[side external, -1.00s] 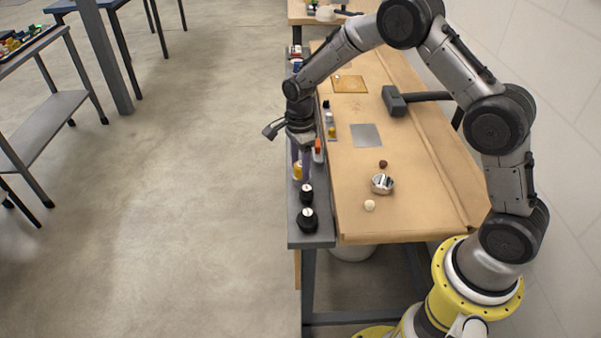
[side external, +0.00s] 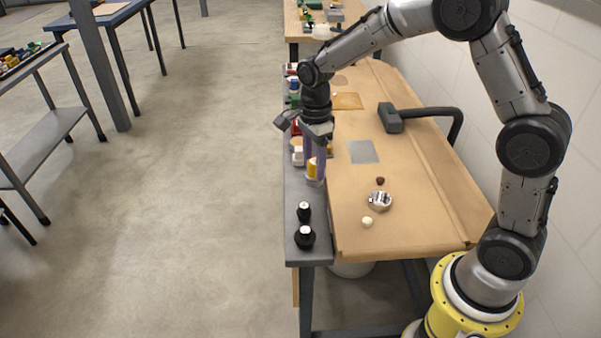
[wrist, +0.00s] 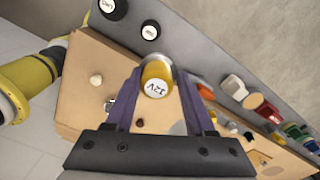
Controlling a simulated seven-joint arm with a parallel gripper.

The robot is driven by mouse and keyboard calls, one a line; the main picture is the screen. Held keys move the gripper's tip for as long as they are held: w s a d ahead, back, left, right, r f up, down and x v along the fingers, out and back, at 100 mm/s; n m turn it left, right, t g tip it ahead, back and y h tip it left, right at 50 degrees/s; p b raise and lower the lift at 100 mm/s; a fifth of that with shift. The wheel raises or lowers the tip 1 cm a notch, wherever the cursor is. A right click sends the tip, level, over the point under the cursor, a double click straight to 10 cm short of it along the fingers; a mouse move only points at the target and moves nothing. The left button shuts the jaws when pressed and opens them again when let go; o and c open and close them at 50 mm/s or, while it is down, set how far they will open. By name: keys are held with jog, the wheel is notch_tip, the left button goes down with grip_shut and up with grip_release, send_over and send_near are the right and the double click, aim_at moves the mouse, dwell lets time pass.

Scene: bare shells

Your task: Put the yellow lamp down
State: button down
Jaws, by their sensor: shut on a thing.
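The yellow lamp (side external: 311,168) is a small yellow cylinder with a pale end. In the wrist view the lamp (wrist: 156,72) shows its round white top, marked 12V. My gripper (side external: 315,176) points down with its purple fingers on either side of the lamp. In the wrist view my gripper (wrist: 160,95) is shut on it. The lamp is upright, near the border between the grey strip (side external: 297,190) and the brown bench top (side external: 350,225). I cannot tell whether its base touches the surface.
Two black knobs with white tops (side external: 304,211) (side external: 305,237) stand on the near grey strip. A white ball (side external: 367,222), a metal piece (side external: 379,201) and a dark red ball (side external: 380,181) lie on the bench. In the wrist view, red (wrist: 262,107), white (wrist: 233,88) and green (wrist: 294,131) items line the strip.

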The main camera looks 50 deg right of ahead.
jog(key=s+d+r, duration=0.3)
jog(key=s+r, duration=0.1)
jog(key=s, duration=0.9)
jog(key=s+d+r, duration=0.2)
jog(key=s+r, duration=0.1)
jog(key=s, duration=1)
jog(key=w+d+f, duration=0.1)
jog(key=w+f, duration=0.2)
jog(key=w, duration=0.1)
jog(key=w+d+f, duration=0.2)
jog(key=w+f, duration=0.1)
jog(key=w, duration=0.1)
jog(key=w+d+f, duration=0.2)
jog(key=w+f, duration=0.1)
jog(key=w, duration=0.1)
jog(key=shift+w, duration=0.4)
jog(key=shift+w+d+f, duration=0.1)
jog(key=shift+w+f, duration=0.05)
jog(key=shift+f, duration=1.55)
jog(key=shift+f, duration=0.35)
jog(key=shift+c, duration=1.3)
grip_release()
